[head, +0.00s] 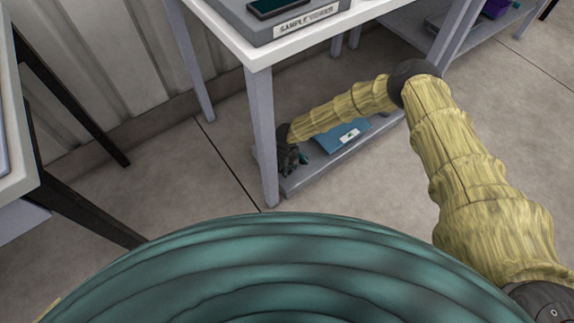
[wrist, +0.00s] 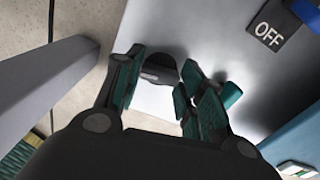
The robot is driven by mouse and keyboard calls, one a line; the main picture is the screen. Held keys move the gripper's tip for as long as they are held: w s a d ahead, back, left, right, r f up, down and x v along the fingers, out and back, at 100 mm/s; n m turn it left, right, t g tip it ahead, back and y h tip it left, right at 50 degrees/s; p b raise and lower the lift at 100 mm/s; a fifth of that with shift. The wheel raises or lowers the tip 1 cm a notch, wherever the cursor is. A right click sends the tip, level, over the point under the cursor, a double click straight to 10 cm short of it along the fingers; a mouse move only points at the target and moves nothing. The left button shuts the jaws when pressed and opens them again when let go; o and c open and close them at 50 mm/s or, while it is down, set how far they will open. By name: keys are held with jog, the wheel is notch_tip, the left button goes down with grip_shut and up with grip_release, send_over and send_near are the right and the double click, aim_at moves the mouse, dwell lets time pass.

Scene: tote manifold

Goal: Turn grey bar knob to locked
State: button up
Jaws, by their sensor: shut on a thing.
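The dark grey bar knob (wrist: 160,72) shows in the wrist view on a pale panel (wrist: 185,35), between the fingertips of my gripper (wrist: 160,80). My gripper is shut on the bar knob. The fingers hide the sides of the knob, and I cannot read its setting or see a locked mark. In the head view my gripper (head: 291,158) is low under the white-topped table, beside its front leg. The knob cannot be made out in that view.
An OFF label (wrist: 267,35) and a blue part (wrist: 305,12) lie to the right. A grey table leg (head: 263,135) is close to my gripper. A blue panel (head: 341,137) lies over the lower shelf (head: 318,173).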

jog(key=shift+m+p, duration=0.35)
jog(key=shift+m, duration=0.55)
jog(key=o, duration=1)
jog(key=shift+r, duration=0.1)
notch_tip(320, 180, up, 12)
jog(key=shift+f, duration=0.1)
